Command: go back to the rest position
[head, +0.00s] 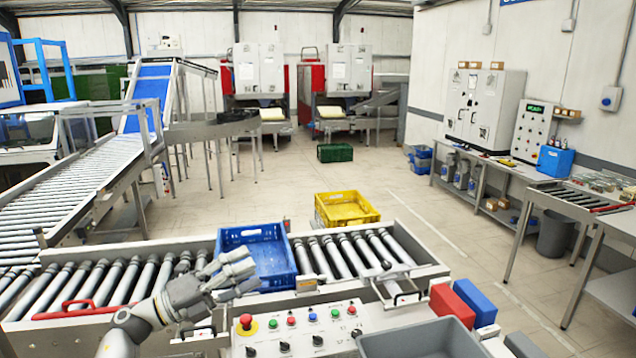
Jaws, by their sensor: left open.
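My left gripper (240,268) shows in the head view at the lower left of centre. It is open and I see nothing between its fingers. It is in front of the blue crate (279,234), and its fingers overlap the crate's left front part in the picture. I cannot tell whether they touch it. The blue crate sits on the near roller conveyor (100,280), and its inside looks empty where I can see it. My right gripper is not in view.
A control panel (300,330) with buttons lies in front of the conveyor. A grey bin (420,340), a red box (452,305) and a blue box (478,298) are at its right. A yellow crate (346,208) stands behind the conveyor. Open floor (440,220) lies beyond.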

